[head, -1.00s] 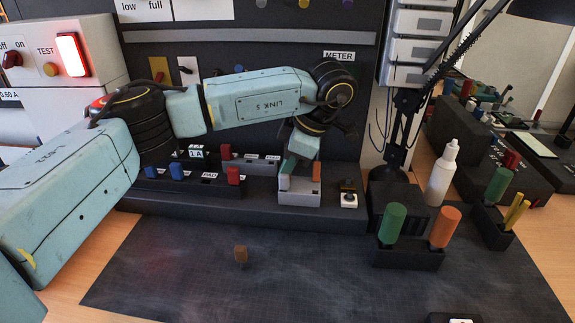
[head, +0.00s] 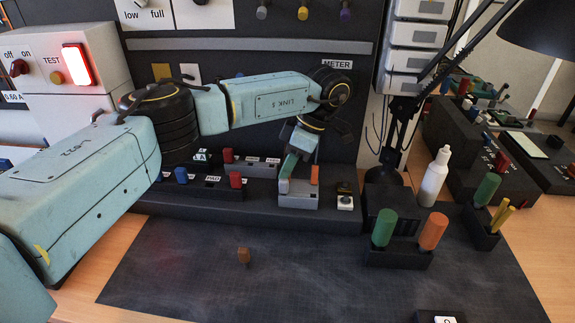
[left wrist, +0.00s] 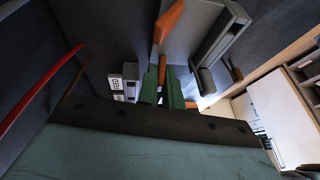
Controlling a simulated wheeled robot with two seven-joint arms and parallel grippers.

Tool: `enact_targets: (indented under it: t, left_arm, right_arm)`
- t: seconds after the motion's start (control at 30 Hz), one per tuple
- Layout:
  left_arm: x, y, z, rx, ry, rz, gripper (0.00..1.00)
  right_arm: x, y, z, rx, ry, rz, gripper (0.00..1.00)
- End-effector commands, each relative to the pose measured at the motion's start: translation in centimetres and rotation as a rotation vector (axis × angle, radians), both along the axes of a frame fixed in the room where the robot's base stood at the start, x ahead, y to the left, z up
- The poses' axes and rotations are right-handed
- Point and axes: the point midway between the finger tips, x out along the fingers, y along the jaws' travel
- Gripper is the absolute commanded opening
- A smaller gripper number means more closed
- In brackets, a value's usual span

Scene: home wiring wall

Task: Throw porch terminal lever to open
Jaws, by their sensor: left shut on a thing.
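A small grey terminal block (head: 298,201) sits on the dark ledge at the foot of the wall panel. An orange lever (head: 315,175) stands upright at its right side. My left gripper (head: 286,174) comes down from above onto the block's left part. In the left wrist view its green fingers (left wrist: 163,88) are closed around a narrow orange piece (left wrist: 162,68), seemingly a lever. Another orange lever (left wrist: 169,20) stands beside them. The fingers hide most of the held piece, and I cannot read a label on the block. My right gripper is not in view.
Red and blue levers stand on dark blocks (head: 205,182) left of the terminal. A white push button (head: 345,202) is close on its right. A holder (head: 397,258) with green and orange cylinders and a white bottle (head: 436,177) stand right.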

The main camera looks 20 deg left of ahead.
Motion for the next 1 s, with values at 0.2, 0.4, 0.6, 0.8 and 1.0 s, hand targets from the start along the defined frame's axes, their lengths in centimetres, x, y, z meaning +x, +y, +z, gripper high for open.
enact_targets:
  t: [0.2,0.4,0.6,0.8,1.0]
  left_arm:
    - [0.0,0.0,0.0,-0.002,-0.001,-0.001,0.19]
    - [0.0,0.0,0.0,-0.002,-0.001,0.0,0.29]
    - [0.1,-0.1,0.3,-0.002,-0.001,0.0,0.29]
    - [0.9,-1.1,3.0,-0.002,-0.005,0.0,0.29]
    - [1.7,-2.0,5.8,0.0,-0.002,0.0,0.29]
  right_arm:
    - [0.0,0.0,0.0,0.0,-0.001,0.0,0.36]
    - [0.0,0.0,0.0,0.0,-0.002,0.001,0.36]
    - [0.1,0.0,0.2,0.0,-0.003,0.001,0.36]
    - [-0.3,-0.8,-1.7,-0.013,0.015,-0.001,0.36]
    - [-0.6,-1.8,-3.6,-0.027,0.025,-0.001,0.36]
